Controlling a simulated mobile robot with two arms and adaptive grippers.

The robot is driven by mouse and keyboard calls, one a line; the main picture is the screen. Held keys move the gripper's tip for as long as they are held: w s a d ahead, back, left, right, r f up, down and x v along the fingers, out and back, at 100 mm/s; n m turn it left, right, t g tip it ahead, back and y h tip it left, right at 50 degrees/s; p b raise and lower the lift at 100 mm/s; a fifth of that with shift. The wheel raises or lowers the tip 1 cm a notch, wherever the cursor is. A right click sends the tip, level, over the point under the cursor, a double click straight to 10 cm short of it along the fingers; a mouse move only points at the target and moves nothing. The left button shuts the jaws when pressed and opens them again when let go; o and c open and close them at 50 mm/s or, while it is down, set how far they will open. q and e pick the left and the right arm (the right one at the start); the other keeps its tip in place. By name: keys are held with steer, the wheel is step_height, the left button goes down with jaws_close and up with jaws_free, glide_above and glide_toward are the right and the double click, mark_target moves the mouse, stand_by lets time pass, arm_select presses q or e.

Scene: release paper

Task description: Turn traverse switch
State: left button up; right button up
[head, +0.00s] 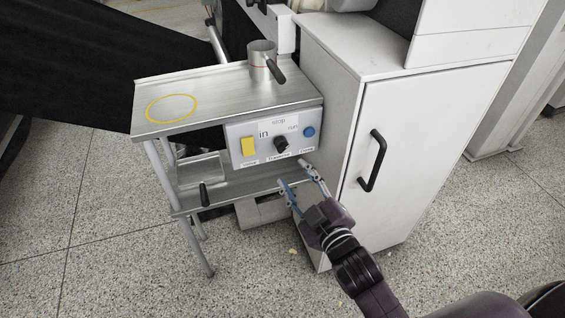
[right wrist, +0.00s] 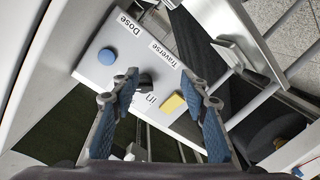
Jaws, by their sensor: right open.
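The traverse switch (head: 281,144) is a black knob in the middle of a light grey control panel (head: 235,130). The label "Traverse" is below it, with "in", "stop" and "run" around it. In the right wrist view the black knob (right wrist: 146,82) shows between the fingers, nearer the left one, beyond the fingertips. My right gripper (head: 296,175) is open and empty, in front of and below the panel, and appears apart from the knob. Its blue-padded fingers (right wrist: 159,77) also show in the right wrist view. My left gripper is not in view.
A yellow switch (head: 248,146) and a blue button (head: 309,132) flank the knob. A metal shelf (head: 205,88) with a metal cylinder (head: 261,58) is above the panel. A white cabinet (head: 405,150) with a black handle (head: 373,160) stands close on the right.

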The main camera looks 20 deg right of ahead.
mark_target(285, 149)
steer(key=shift+t, duration=0.5)
steer(key=w+r, duration=0.1)
steer(key=w, duration=0.1)
steer(key=w+r+b, duration=0.1)
steer(key=w, duration=0.1)
steer(key=w+r, duration=0.2)
steer(key=shift+a, duration=0.4)
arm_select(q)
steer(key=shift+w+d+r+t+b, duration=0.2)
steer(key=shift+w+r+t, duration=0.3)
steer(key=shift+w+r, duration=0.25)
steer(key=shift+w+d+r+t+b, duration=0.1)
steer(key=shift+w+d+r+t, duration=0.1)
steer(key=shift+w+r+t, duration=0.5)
arm_select(e)
steer(key=shift+w, duration=0.5)
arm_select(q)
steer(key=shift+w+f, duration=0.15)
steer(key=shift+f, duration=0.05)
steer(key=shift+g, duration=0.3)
arm_select(e)
steer(key=shift+a, duration=0.1)
jaws_close()
